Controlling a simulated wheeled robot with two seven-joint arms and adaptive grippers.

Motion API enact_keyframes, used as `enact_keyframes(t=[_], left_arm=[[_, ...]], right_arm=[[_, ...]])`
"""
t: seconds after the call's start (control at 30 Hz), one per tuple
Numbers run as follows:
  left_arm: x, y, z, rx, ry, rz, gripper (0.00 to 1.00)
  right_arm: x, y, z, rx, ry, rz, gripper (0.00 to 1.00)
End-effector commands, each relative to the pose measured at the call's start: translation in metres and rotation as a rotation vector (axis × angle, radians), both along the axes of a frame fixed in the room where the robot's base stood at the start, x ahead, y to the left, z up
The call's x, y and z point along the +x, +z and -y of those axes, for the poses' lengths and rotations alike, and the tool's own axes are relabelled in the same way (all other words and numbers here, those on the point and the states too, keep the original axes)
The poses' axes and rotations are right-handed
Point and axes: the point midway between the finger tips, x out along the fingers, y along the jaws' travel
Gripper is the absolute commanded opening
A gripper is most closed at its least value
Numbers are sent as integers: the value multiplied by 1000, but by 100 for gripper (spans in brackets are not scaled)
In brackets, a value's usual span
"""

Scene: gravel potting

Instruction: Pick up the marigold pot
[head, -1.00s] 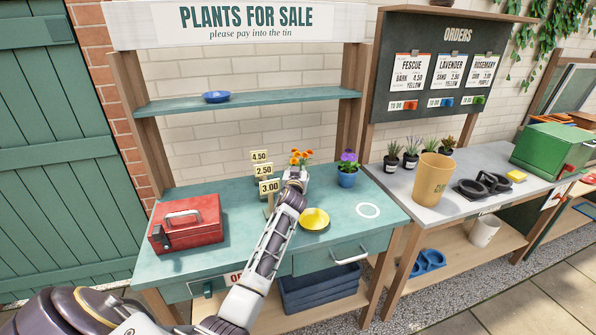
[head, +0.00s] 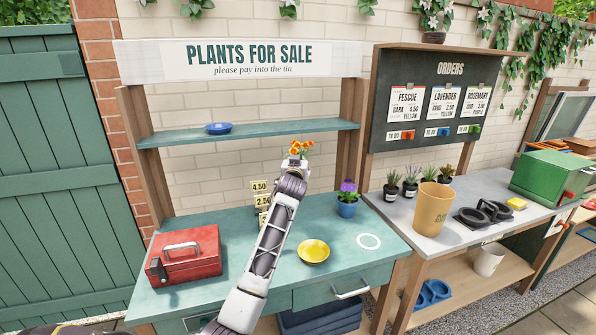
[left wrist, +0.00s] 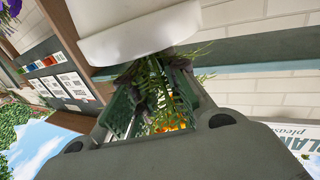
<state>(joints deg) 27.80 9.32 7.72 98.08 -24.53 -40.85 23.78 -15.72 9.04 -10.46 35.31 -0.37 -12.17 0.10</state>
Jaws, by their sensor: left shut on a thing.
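The orange marigolds (head: 301,147) stand upright above the bench, just below the blue-green shelf's front edge. My left gripper (head: 294,166) is right under the blooms and shut on the marigold pot. In the head view my gripper and arm mostly hide the pot. In the left wrist view, a large white rounded surface, apparently the pot (left wrist: 130,38), fills the top. The two dark fingers (left wrist: 152,95) are close about the green foliage, with orange petals showing between them. Exactly where the fingers touch the pot is hidden. My right gripper is not in view.
The shelf (head: 270,132) holds a blue saucer (head: 218,128).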

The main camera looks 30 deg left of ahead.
Motion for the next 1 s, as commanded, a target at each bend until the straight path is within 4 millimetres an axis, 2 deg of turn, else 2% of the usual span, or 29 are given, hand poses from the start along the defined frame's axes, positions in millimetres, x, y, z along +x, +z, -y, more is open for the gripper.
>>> enact_keyframes(t=[0.13,0.37,0.87,1.0], left_arm=[[0,12,0,1,0,3,0],[0,16,0,1,0,3,0],[0,15,0,1,0,3,0],[0,13,0,1,0,2,0]], right_arm=[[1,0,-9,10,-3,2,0],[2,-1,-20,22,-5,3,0],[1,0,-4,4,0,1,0],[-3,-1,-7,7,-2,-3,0]])
